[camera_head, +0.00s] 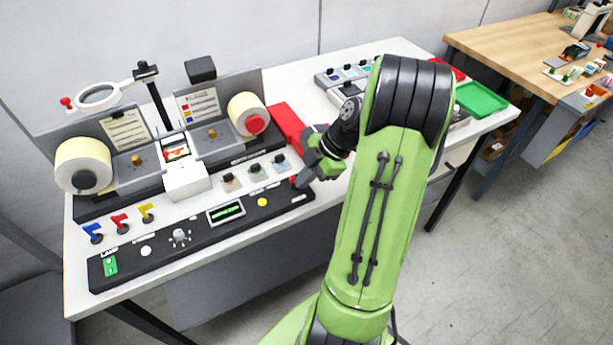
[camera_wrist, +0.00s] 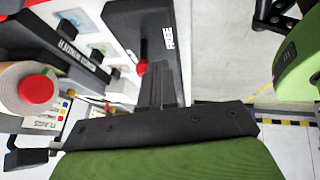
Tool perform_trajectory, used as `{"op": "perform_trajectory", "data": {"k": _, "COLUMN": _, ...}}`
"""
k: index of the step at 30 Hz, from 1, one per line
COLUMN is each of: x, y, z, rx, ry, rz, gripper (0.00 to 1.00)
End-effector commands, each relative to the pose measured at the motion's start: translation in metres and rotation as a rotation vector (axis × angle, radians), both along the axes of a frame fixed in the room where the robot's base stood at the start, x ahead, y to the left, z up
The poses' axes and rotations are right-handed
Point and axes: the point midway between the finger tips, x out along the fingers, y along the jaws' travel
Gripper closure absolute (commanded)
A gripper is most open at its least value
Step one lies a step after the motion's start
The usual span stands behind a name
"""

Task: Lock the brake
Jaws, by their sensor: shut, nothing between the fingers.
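The brake's red knob (camera_head: 293,180) is at the right end of the long black control panel (camera_head: 206,232). In the wrist view the red knob (camera_wrist: 141,67) sits at the panel's edge, near a white label (camera_wrist: 169,38) that reads FREE. My gripper (camera_head: 302,180) is shut and empty, low over the panel's right end, just right of the knob. In the wrist view my gripper's fingers (camera_wrist: 160,75) are together beside the knob. I cannot tell whether they touch it. The brake's lever below the knob is mostly hidden.
Behind the panel stands the rewinder with a left label roll (camera_head: 84,165) and a right roll (camera_head: 248,113). A magnifier (camera_head: 97,95) rises at the back left. A red tray (camera_head: 287,124) and a green tray (camera_head: 481,99) lie farther right.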

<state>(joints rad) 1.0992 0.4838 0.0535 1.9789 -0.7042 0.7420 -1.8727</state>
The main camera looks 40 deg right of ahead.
Motion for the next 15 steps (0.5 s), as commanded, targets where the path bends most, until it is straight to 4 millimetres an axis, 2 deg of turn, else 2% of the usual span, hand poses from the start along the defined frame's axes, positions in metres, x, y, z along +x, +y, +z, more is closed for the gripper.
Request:
{"op": "perform_trajectory", "data": {"k": 3, "x": 0.007, "y": -0.001, "z": 0.008, "rx": 0.023, "ry": 0.078, "rz": 0.004, "gripper": 1.0}}
{"op": "perform_trajectory", "data": {"k": 10, "x": 0.016, "y": -0.004, "z": 0.013, "rx": 0.073, "ry": 0.25, "rz": 0.004, "gripper": 1.0}}
{"op": "perform_trajectory", "data": {"k": 15, "x": 0.015, "y": -0.004, "z": 0.008, "rx": 0.075, "ry": 0.255, "rz": -0.001, "gripper": 1.0}}
